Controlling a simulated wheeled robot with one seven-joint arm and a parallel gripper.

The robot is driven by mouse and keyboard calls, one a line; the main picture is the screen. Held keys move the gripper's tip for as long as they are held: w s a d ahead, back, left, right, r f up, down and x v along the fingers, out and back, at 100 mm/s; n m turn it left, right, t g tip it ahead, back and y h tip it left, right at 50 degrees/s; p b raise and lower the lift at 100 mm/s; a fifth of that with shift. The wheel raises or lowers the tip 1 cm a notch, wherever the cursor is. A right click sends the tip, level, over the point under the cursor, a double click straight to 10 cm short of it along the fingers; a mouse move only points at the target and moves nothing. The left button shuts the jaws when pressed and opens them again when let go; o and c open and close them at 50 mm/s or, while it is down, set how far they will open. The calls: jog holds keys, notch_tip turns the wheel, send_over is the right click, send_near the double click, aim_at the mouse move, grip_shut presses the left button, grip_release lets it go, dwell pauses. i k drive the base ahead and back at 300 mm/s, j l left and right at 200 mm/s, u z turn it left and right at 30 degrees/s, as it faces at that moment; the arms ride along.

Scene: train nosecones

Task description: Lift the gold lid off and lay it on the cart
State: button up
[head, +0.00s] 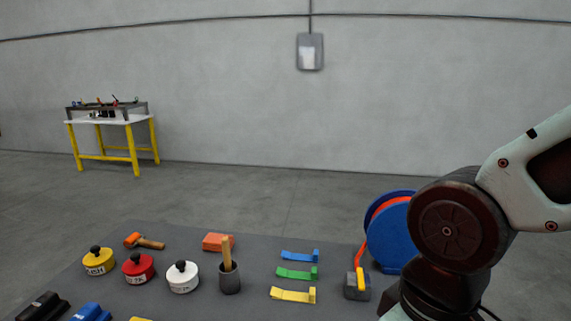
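A squat white pot with a yellow-gold top and a black knob (98,261) stands at the left of a dark grey flat surface (215,303), which may be the cart top. The gold top appears to be its lid, seated on the pot. Lettering on its side is too small to read surely. My gripper is outside the picture; only part of my arm shows at the right, so whether it is open or holds anything is hidden.
Similar red (138,269) and white (183,278) knobbed pots stand right of it. A grey cup with a wooden handle (229,277), coloured clips (297,274) and a blue reel (395,232) are farther right. A yellow-legged table (131,148) stands far back left.

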aim_at(98, 256)
jog(key=k+l+u, duration=0.1)
jog(key=u, duration=0.7)
jog(key=i+u, duration=0.1)
jog(key=u, duration=0.55)
